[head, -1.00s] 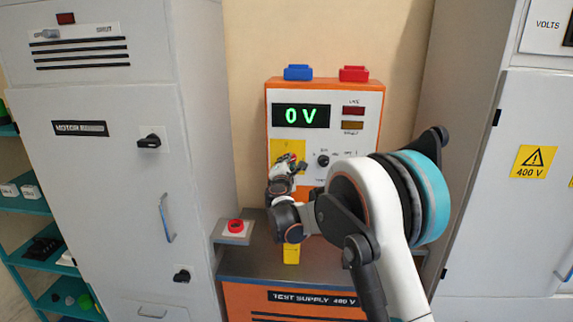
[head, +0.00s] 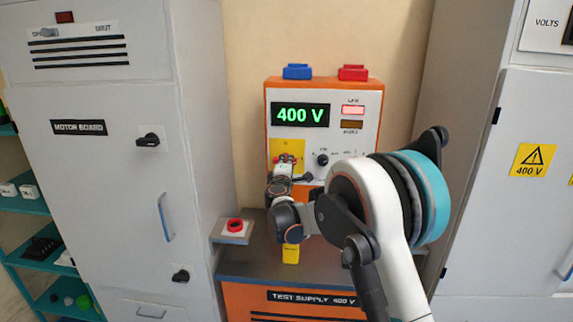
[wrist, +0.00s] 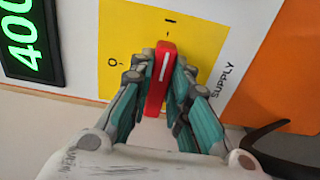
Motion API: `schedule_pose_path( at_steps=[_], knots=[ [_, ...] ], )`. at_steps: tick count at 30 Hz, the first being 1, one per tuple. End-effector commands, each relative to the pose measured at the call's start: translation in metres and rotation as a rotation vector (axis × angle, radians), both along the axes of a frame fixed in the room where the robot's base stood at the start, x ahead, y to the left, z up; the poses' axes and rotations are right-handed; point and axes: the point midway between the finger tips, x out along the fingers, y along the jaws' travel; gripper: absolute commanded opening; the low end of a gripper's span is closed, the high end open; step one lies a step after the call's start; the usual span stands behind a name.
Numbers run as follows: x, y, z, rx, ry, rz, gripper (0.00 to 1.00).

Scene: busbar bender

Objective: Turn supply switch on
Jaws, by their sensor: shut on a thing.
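The supply switch has a red handle (wrist: 158,80) with a white line on a yellow plate (wrist: 135,30), seen in the wrist view. The handle's line points to the "I" mark, with "O" off to the left. My gripper (wrist: 160,92) is shut on the handle, with teal fingers on both sides of it. In the head view my gripper (head: 287,160) is at the yellow plate (head: 279,147) of the orange test supply (head: 374,110) and largely hides the handle. The display (head: 300,115) reads 400 V in green, and the upper red lamp (head: 353,111) is lit.
A small black knob (head: 322,160) is just right of my gripper. A red button (head: 235,225) on a bracket is at the left. A blue block (head: 298,72) and a red block (head: 353,73) sit on top. Grey cabinets (head: 100,200) stand on both sides.

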Motion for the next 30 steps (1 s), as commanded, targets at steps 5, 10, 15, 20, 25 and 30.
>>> schedule_pose_path(
  at_steps=[5,10,15,20,25,30],
  knots=[
    [-0.001,-0.001,-0.002,0.007,0.001,-0.002,0.0],
    [-0.001,-0.001,-0.002,0.007,0.002,-0.002,0.0],
    [0.0,-0.001,-0.002,0.006,0.001,-0.001,0.37],
    [0.0,0.0,-0.001,0.004,0.001,-0.001,0.37],
    [-0.005,0.0,-0.001,0.004,0.001,0.0,0.37],
    [-0.028,0.001,0.0,0.004,0.001,0.001,0.37]
  ],
)
